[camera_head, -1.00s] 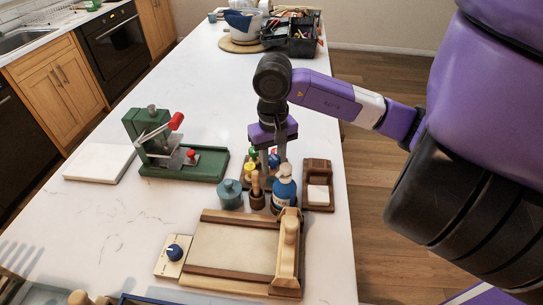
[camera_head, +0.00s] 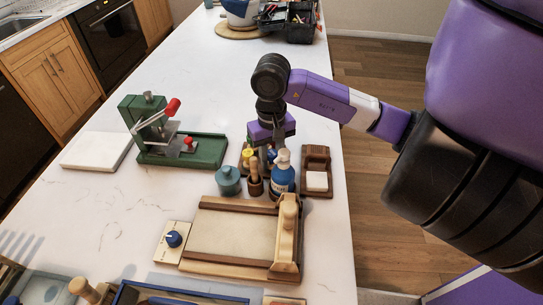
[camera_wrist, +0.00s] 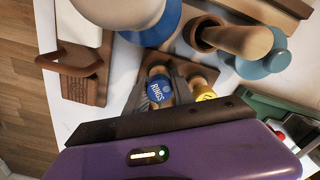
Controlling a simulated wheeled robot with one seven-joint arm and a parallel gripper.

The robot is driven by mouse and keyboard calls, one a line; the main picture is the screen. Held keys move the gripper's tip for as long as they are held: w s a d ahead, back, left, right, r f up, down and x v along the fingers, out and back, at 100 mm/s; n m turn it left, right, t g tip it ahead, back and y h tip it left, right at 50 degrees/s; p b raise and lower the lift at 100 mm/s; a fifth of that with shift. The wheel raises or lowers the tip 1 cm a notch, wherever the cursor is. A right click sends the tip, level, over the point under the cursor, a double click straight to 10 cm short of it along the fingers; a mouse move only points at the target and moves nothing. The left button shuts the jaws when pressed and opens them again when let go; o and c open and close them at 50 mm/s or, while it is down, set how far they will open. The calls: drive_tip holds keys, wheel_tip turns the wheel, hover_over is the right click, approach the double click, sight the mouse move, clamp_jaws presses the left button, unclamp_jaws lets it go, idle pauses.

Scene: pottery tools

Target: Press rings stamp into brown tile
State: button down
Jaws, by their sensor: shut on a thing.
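The rings stamp (camera_wrist: 160,90) has a blue head lettered RINGS. It stands in the wooden stamp rack beside a yellow-topped stamp (camera_wrist: 204,90). My gripper (camera_wrist: 163,84) is shut on the rings stamp, one grey finger on each side. In the head view my gripper (camera_head: 267,147) is low behind the blue pump bottle, and its fingertips are partly hidden. A flat brownish piece (camera_head: 285,301) is cut off at the bottom edge; I cannot tell whether it is the brown tile.
The blue bottle (camera_head: 283,176), teal jar (camera_head: 228,182) and wooden tool pot (camera_head: 255,186) stand close in front. A wooden holder (camera_head: 316,158) is on the right. The green press (camera_head: 205,151) is left; the slab roller (camera_head: 235,232) is nearer.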

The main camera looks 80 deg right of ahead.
drive_tip(key=shift+f+b, duration=0.3)
drive_tip(key=shift+b, duration=0.3)
idle(0.3)
drive_tip(key=c, duration=1)
unclamp_jaws()
drive_tip(key=shift+r, duration=0.1)
wheel_tip(320, 180, up, 8)
drive_tip(key=shift+f+b, duration=0.15)
drive_tip(key=shift+b, duration=0.6)
